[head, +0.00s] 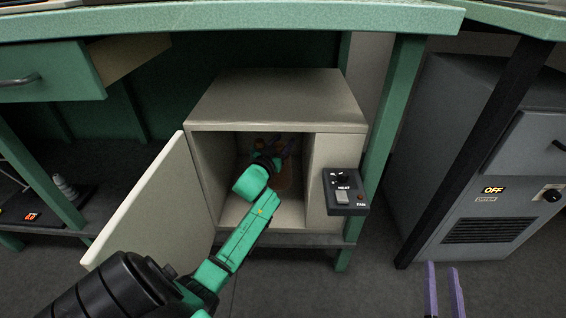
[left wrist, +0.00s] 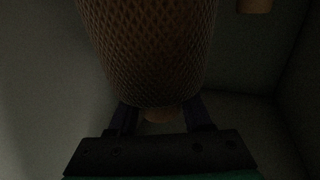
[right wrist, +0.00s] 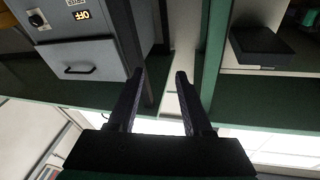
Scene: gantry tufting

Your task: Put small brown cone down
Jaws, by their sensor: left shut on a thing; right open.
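My left gripper (head: 284,150) is inside the open beige heater box (head: 275,100) and is partly hidden by my arm. In the left wrist view its dark fingers (left wrist: 168,116) are shut on the narrow tan end of the small brown cone (left wrist: 150,45), whose wound, cross-hatched body fills the upper middle. I cannot tell whether the cone touches the box floor. My right gripper (head: 445,290) is open and empty outside the box at the lower right; its fingers also show in the right wrist view (right wrist: 160,95).
The box door (head: 155,210) stands open to the left. A control panel (head: 346,192) is on the box's right front. A tan piece (left wrist: 255,5) shows at the top right of the left wrist view. A grey cabinet (head: 490,160) marked OFF stands at right.

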